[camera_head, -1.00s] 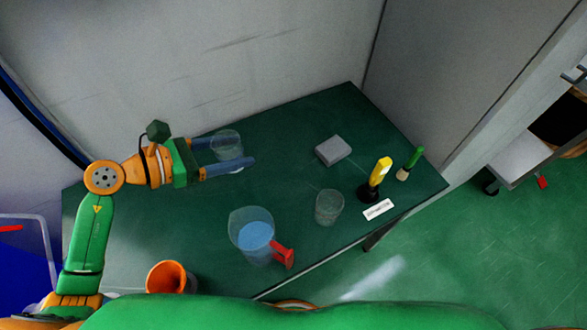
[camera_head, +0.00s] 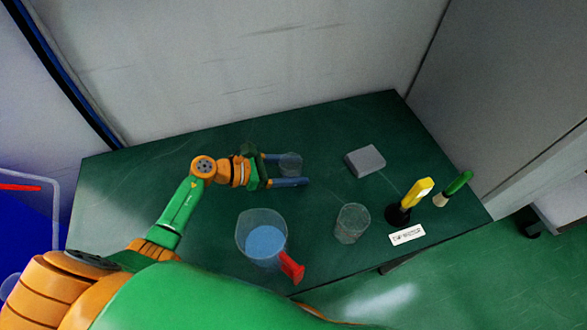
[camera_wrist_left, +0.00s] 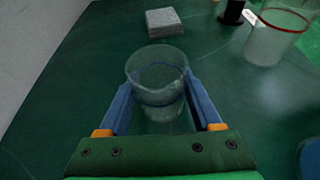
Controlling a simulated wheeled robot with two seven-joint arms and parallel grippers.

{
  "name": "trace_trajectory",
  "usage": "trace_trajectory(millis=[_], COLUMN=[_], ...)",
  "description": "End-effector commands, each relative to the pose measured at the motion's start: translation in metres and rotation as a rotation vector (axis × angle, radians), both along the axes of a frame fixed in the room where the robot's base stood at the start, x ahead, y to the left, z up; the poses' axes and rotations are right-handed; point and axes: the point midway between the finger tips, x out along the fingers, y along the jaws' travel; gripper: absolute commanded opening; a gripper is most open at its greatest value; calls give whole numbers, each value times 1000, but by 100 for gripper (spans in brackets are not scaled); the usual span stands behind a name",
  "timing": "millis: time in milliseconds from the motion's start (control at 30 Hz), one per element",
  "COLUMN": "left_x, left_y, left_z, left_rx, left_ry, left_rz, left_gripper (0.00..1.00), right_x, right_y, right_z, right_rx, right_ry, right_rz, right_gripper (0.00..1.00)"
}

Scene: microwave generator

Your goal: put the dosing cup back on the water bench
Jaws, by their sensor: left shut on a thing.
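The dosing cup, a small clear cup (camera_head: 290,163), stands upright between the fingers of my left gripper (camera_head: 294,170) over the back middle of the green bench (camera_head: 130,200). My left gripper is shut on it. In the left wrist view the cup (camera_wrist_left: 157,75) shows between the two blue fingers, with its rim above them. It is low over the bench top; I cannot tell whether its base touches. My right gripper is not in view.
A jug of blue water (camera_head: 262,235) with a red handle and a clear beaker (camera_head: 351,223) stand towards the front. A grey block (camera_head: 365,160), a yellow-handled tool (camera_head: 418,192), a green-handled brush (camera_head: 455,187) and a white label (camera_head: 407,235) are right. The bench's left part is clear.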

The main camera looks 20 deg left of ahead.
Motion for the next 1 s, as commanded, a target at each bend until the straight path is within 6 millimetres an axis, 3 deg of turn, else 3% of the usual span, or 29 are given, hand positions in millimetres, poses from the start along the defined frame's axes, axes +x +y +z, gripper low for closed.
trace_trajectory(millis=[167, 200, 300, 533, 633, 1000], left_x=[0, 0, 0, 0, 0, -50], left_y=[0, 0, 0, 0, 0, 74], left_z=[-5, -4, -3, -3, 6, 38], left_rx=[0, 0, 0, 0, 0, 5], left_ry=[0, 0, 0, 0, 0, 3], left_rz=[-1, -1, -1, 0, 1, 0], left_gripper=[4, 74, 96, 96, 96, 96], right_x=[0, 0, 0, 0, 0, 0], right_y=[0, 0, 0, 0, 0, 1], right_z=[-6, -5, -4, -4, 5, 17], right_rx=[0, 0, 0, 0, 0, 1], right_ry=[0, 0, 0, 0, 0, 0], right_rz=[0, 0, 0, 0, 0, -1], right_gripper=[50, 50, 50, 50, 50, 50])
